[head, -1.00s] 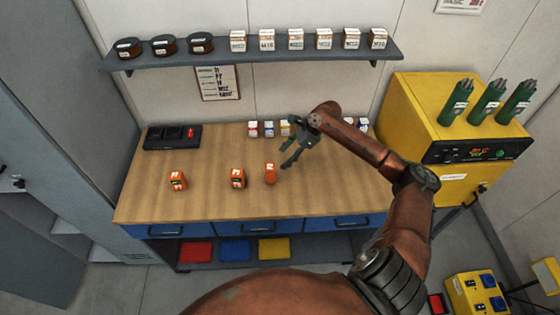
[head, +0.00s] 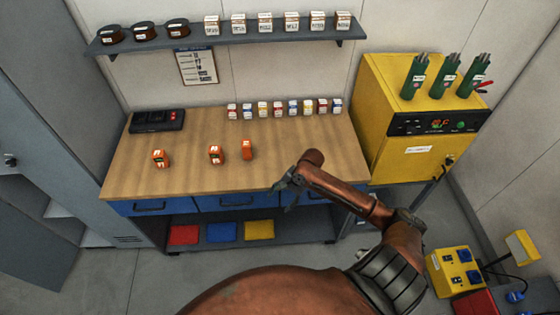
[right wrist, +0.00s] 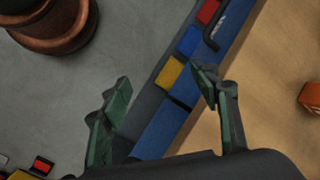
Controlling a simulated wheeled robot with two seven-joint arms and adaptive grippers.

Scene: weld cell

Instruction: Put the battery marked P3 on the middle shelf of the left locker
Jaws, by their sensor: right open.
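Three orange batteries stand apart on the workbench in the head view: a left one (head: 160,158), a middle one (head: 216,155) and a right one (head: 247,150). Their marks are too small to read, so I cannot tell which is P3. Part of an orange battery (right wrist: 311,96) shows at the right edge of the right wrist view. My right gripper (head: 285,196) is open and empty at the bench's front edge, right of and nearer than the batteries. A grey locker (head: 98,110) stands at the left; its middle shelf cannot be made out. My left gripper is out of view.
The wooden bench (head: 190,185) has a black charger (head: 157,121) at back left and several small boxes (head: 278,108) along its back. A wall shelf (head: 235,38) hangs above. A yellow welding machine (head: 412,98) stands at right. The bench's front middle is clear.

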